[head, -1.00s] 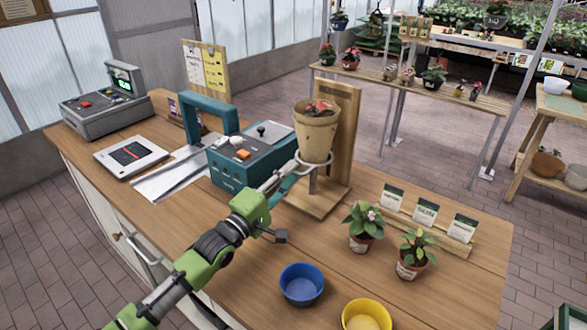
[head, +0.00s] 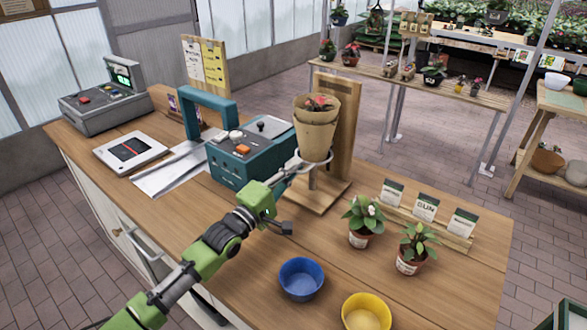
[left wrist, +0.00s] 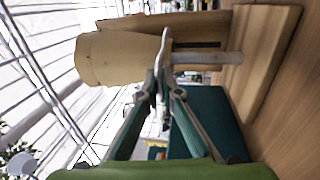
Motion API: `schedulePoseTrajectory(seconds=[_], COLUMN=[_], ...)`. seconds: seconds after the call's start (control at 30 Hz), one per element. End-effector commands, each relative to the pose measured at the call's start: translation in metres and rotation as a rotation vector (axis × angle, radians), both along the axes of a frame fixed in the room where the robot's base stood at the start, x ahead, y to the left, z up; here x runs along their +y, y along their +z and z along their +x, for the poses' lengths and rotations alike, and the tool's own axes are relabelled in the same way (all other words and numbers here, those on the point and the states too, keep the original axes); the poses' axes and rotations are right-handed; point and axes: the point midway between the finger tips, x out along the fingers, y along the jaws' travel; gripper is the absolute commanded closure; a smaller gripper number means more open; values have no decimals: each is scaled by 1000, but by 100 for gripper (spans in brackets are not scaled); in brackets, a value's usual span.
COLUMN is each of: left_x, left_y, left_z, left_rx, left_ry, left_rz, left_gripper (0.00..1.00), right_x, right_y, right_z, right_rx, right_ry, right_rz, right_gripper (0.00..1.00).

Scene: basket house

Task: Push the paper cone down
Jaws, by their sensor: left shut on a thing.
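The tan paper cone (head: 316,138) stands upright in the metal ring of a wooden stand (head: 347,115), with a plant with red leaves (head: 318,104) in its top. The ring is around the cone's lower part. My left gripper (head: 284,172) is at the near left side of the ring, just below the cone's body. In the left wrist view, the left gripper (left wrist: 158,86) has its fingers closed together at the ring (left wrist: 164,55), seemingly on its edge. The cone (left wrist: 115,57) lies just beyond the fingertips there. My right gripper is in neither view.
A teal machine (head: 250,152) with a tall handle stands left of the stand. Two potted plants (head: 362,238), seed packets (head: 425,207), a blue bowl (head: 301,279) and a yellow bowl (head: 366,313) are to the right and front. The counter's front middle is clear.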

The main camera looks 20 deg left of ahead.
Motion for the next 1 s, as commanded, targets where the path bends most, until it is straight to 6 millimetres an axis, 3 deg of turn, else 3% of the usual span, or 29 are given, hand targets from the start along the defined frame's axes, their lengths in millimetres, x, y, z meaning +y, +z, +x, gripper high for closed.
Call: schedulePoseTrajectory(seconds=[0.03,0.2,0.47,0.53,0.57,1.0], left_x=[0,0,0,0,0,2], left_y=[-15,-33,-31,-31,-30,-32], left_z=[0,0,0,0,0,-6], left_rx=[5,2,2,2,2,3], left_ry=[0,0,0,0,0,1], left_rz=[2,2,2,2,2,1], left_gripper=[100,100,100,82,77,77], right_x=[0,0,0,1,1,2], right_y=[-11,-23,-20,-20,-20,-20], right_z=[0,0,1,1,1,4], right_rx=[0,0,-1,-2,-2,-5], right_ry=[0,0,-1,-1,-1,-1], right_rz=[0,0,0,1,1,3], right_gripper=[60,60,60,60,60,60])
